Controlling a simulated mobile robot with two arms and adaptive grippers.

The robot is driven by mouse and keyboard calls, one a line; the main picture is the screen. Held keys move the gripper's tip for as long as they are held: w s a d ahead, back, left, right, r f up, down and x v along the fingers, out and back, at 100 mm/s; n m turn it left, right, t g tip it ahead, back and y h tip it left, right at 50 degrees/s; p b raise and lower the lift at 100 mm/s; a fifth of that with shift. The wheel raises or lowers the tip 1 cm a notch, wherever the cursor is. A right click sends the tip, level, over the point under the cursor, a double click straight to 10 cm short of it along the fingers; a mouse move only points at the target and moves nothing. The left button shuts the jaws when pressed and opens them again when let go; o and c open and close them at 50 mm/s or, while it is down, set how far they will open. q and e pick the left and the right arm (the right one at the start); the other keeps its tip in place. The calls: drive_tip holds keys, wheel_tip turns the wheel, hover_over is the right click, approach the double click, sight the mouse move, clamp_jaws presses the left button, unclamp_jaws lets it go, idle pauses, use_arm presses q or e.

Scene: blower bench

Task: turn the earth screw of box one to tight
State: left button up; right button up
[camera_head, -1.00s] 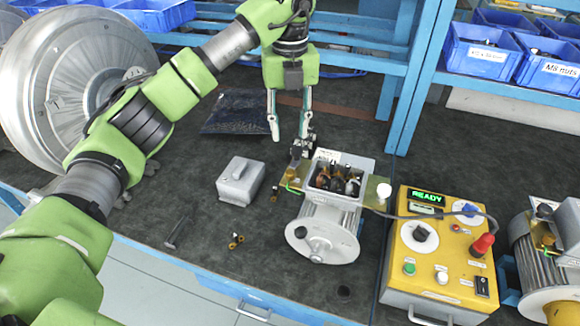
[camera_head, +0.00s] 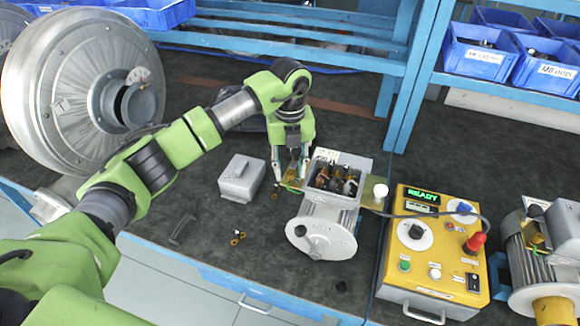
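The motor (camera_head: 322,230) in the middle of the bench has an open terminal box (camera_head: 347,198) on top, with dark and copper parts inside; I take it for box one. A brass-coloured bracket with a bit of green sits at the box's left side. My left gripper (camera_head: 291,176) points down over this bracket from behind. Its two fingers are apart, one on each side of the bracket area. The earth screw itself is too small and covered to make out, and contact is not clear. My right gripper is not in view.
A grey cover (camera_head: 241,179) lies left of the motor, with small brass parts (camera_head: 237,238) and a dark piece (camera_head: 184,229) nearby. A yellow tester (camera_head: 433,250) reading READY stands right, then a second motor (camera_head: 535,255). A large metal fan wheel (camera_head: 60,105) stands left.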

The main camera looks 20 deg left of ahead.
use_arm(q)
clamp_jaws()
drive_tip(key=m+b, duration=0.3)
drive_tip(key=shift+f+m+b, duration=0.15)
drive_tip(key=shift+m+b, duration=0.15)
drive_tip(key=shift+m, duration=0.1)
drive_tip(key=m+b, duration=0.3)
drive_tip(key=m, duration=0.2)
drive_tip(key=shift+m, duration=0.3)
drive_tip(key=m+b, duration=0.2)
drive_tip(key=m, duration=0.3)
drive_tip(key=shift+b, duration=0.4)
drive_tip(key=m, duration=0.4)
drive_tip(key=m+b, duration=0.1)
drive_tip(key=m, duration=0.1)
drive_tip(key=shift+r, duration=0.25)
drive_tip(key=shift+w, duration=0.1)
